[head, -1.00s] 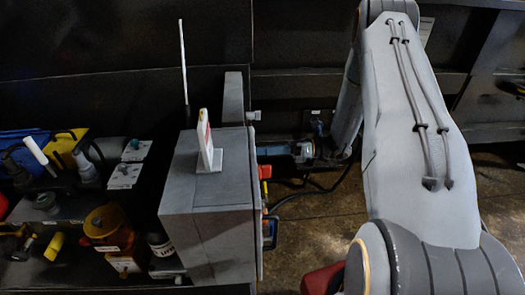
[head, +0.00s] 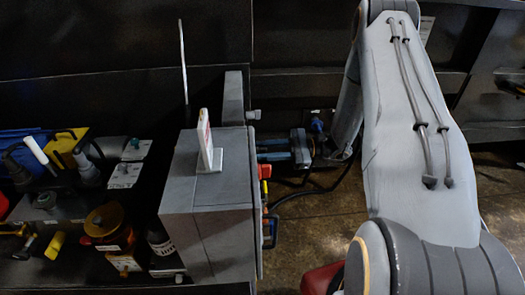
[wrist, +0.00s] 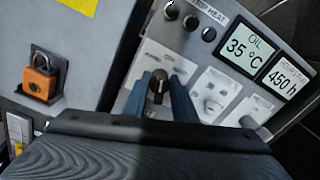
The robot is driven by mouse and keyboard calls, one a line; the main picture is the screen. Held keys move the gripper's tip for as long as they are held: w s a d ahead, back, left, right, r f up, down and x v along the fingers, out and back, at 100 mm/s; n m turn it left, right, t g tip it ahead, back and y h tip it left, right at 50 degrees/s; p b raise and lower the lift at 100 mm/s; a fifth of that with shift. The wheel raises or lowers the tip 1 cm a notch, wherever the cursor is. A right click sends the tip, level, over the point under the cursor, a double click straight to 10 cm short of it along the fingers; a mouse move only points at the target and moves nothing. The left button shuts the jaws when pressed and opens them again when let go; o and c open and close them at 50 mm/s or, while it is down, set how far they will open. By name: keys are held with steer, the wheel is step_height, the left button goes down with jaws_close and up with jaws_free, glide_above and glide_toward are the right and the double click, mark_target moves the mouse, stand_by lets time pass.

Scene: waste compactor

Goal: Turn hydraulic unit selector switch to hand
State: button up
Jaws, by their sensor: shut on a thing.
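The selector switch (wrist: 158,86) is a small black knob on a white label plate on the grey control panel in the wrist view. My gripper (wrist: 157,80) has its two blue-grey fingers on either side of the knob and is shut on it. The plate's wording and the knob's exact setting are too small to read. In the head view my gripper (head: 272,151) reaches from the right to the side of the grey cabinet (head: 205,215); the knob is hidden there.
The panel also carries an oil display (wrist: 249,48) reading 35 °C, an hours display (wrist: 287,78) and several black buttons and other switches. An orange padlock (wrist: 40,82) hangs on the left surface. In the head view a red lever (head: 264,171) sits below my gripper.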

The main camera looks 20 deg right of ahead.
steer(key=n, duration=0.5)
steer(key=shift+s+f, duration=0.1)
stand_by(0.5)
steer(key=o, duration=0.7)
steer(key=d, duration=0.2)
steer(key=s+d, duration=0.1)
steer(key=d, duration=0.2)
steer(key=d+b, duration=0.1)
steer(key=d, duration=0.1)
steer(key=shift+s+d, duration=0.3)
steer(key=shift+d, duration=0.05)
